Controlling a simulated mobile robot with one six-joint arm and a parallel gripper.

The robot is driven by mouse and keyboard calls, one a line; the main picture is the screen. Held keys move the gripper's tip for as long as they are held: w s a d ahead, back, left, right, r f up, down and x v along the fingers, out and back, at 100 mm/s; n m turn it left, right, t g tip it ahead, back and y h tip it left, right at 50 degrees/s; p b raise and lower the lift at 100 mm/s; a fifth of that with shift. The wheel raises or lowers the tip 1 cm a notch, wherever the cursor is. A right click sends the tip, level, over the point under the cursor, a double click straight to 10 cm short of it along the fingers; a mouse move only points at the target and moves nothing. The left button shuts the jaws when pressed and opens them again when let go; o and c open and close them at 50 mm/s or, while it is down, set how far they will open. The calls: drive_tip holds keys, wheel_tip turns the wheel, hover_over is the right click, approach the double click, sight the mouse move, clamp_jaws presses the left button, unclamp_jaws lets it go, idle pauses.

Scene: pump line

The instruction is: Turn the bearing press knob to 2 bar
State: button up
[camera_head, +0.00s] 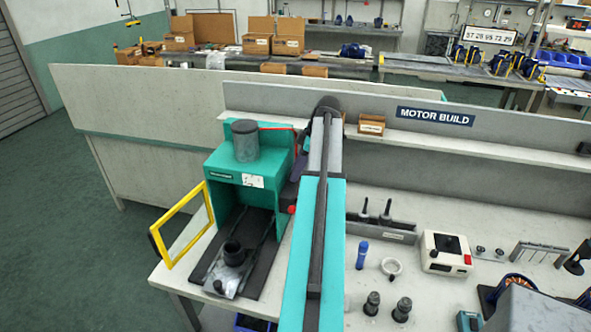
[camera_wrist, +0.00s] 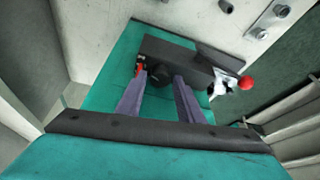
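The bearing press (camera_head: 225,162) is a teal frame with a grey cylinder on top, left of my arm in the head view. In the wrist view its teal side panel (camera_wrist: 110,90) carries a dark block with a round black knob (camera_wrist: 160,79). My gripper (camera_wrist: 160,77) has its two purple-grey fingers apart, one on each side of the knob. I see no clear contact between fingers and knob. A small red part shows by the left fingertip. The scale and the knob's setting cannot be read. My arm hides the knob in the head view.
A red ball (camera_wrist: 246,83) sticks out right of the knob. The press's yellow guard frame (camera_head: 182,226) stands open at the left.

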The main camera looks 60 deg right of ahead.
drive_tip(key=shift+w+a+f, duration=0.15)
drive_tip(key=shift+f, duration=0.25)
drive_tip(key=shift+c, duration=0.3)
drive_tip(key=c, duration=0.7)
drive_tip(key=shift+c, duration=0.2)
drive_tip(key=shift+a+f+m+h+b, duration=0.15)
drive_tip(key=shift+m+h+b, duration=0.15)
drive_tip(key=shift+m+b, duration=0.45)
drive_tip(key=shift+m+h+b, duration=0.45)
drive_tip(key=shift+m+h, duration=0.15)
drive_tip(key=shift+m, duration=0.95)
